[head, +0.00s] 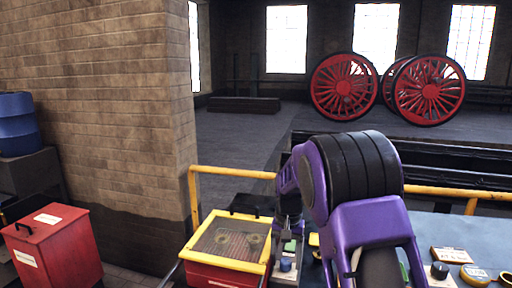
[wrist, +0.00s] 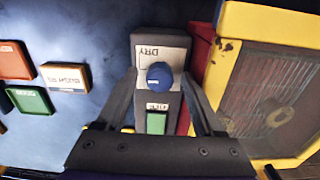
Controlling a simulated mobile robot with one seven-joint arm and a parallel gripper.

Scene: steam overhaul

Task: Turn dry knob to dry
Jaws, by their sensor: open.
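The dry knob (wrist: 159,75) is a round blue knob on a grey control box (wrist: 145,42) in the wrist view. A white plate marked DRY (wrist: 152,52), upside down in the picture, lies beside it. A green button (wrist: 156,123) sits on the same box below the knob. My gripper (wrist: 158,79) is open, with one finger on either side of the knob. I cannot tell whether the fingers touch it or where the knob points. The box also shows in the head view, with a blue knob (head: 286,265).
A yellow-framed red cabinet with a mesh window (wrist: 272,100) stands close on the right in the wrist view. Orange and green labelled blocks (wrist: 30,100) and a white labelled block (wrist: 65,78) lie to the left on the blue bench. A yellow rail (head: 235,172) runs behind.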

